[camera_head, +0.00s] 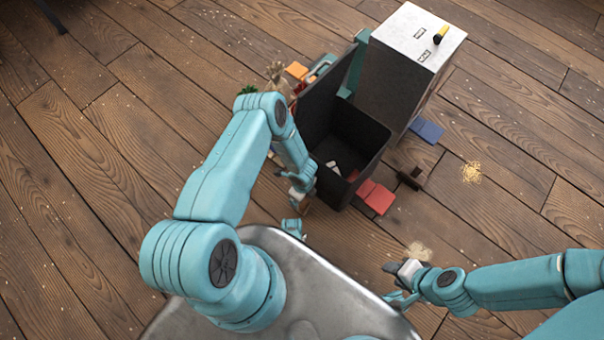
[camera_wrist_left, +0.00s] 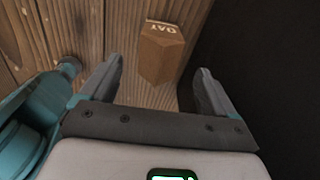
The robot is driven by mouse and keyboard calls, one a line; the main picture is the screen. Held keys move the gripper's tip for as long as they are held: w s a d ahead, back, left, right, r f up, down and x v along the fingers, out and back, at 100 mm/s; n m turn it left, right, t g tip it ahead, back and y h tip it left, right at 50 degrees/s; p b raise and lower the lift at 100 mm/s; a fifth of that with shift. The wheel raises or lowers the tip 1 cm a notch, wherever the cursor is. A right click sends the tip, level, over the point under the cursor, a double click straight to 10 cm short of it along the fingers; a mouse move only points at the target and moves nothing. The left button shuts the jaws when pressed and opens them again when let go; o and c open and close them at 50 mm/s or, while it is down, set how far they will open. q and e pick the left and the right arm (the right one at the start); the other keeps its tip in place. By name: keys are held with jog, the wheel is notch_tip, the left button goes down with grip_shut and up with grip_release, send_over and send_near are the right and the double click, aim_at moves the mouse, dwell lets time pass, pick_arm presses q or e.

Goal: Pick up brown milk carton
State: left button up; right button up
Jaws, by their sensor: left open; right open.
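A brown carton (camera_wrist_left: 163,52) with "OAT" lettering on its end shows in the left wrist view. It lies on the plank floor beside a dark wall. My left gripper (camera_wrist_left: 158,72) is open, with its fingers on either side of the carton in that view; I cannot tell whether they touch it. My right gripper (camera_head: 393,283) is open and empty, low at the right near my metal base.
A black open bin (camera_head: 368,140) stands beside my left gripper, with small items inside. A tall dark box with a white top (camera_head: 405,30) stands behind it. Red (camera_head: 375,197) and blue (camera_head: 427,130) flat pieces and a dark brown piece (camera_head: 411,178) lie nearby.

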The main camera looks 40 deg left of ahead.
pick_arm(q)
notch_tip(320, 180, down, 6)
jog(key=b, duration=0.3)
jog(key=shift+r, duration=0.3)
jog(key=c, duration=1)
jog(key=shift+c, duration=0.2)
jog(key=shift+r, duration=0.15)
